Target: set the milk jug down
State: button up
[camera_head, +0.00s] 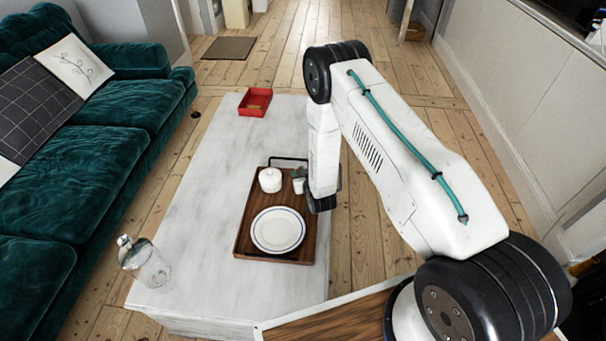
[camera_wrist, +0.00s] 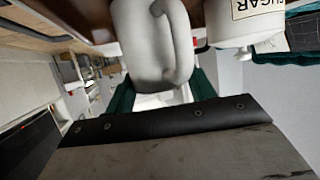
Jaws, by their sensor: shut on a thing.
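The milk jug (camera_head: 298,186) is small and white, at the right side of the wooden tray (camera_head: 243,238), mostly hidden by my arm. In the wrist view the white jug (camera_wrist: 150,45) fills the upper middle, its handle towards the right. My gripper (camera_head: 301,173) is shut on the jug, low over the tray's right edge. I cannot tell whether the jug's base touches the tray. The white sugar pot (camera_head: 270,180) stands just left of the jug on the tray; its label shows upside down in the wrist view (camera_wrist: 232,30).
A white plate with a blue rim (camera_head: 278,230) lies on the near part of the tray. The tray sits on a pale table (camera_head: 195,200). A red box (camera_head: 255,101) is at the far end, a glass bottle (camera_head: 146,264) at the near left corner. A green sofa (camera_head: 90,140) stands left.

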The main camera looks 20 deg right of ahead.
jog(key=shift+f, duration=0.25)
jog(key=o, duration=1.1)
jog(key=shift+r, duration=0.1)
